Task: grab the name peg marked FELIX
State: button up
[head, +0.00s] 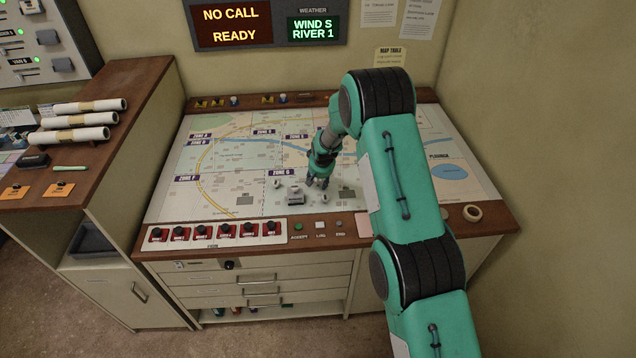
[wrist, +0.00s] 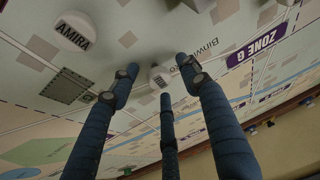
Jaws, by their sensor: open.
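No peg's marking reads FELIX in these frames. A small white peg (wrist: 160,76) stands on the map between my fingers in the wrist view; its marking is too small to read. A round white peg (wrist: 75,32) at the upper left has dark lettering that looks like AMIRA. In the head view my gripper (head: 318,183) is low over the map beside the pegs, near the ZONE G label.
The map table (head: 240,208) has a row of red-based black switches (head: 213,233) along its front edge. A tape roll (head: 472,213) lies at the right. Small clips and pegs (head: 234,101) line the back ledge. Rolled papers (head: 80,120) lie on the left cabinet.

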aim_at(319, 182)
jog(key=shift+c, duration=0.5)
jog(key=c, duration=0.8)
jog(key=shift+r, duration=0.15)
jog(key=shift+r, duration=1.5)
jog(key=shift+s+r, duration=0.2)
jog(key=shift+s, duration=0.15)
jog(key=s, duration=0.5)
jog(key=s+d+r, duration=0.1)
jog(key=s, duration=0.4)
jog(key=s+d, duration=0.1)
jog(key=s, duration=0.4)
jog(key=shift+s+r+b, duration=0.1)
jog(key=shift+r+b, duration=0.1)
jog(key=shift+b, duration=0.15)
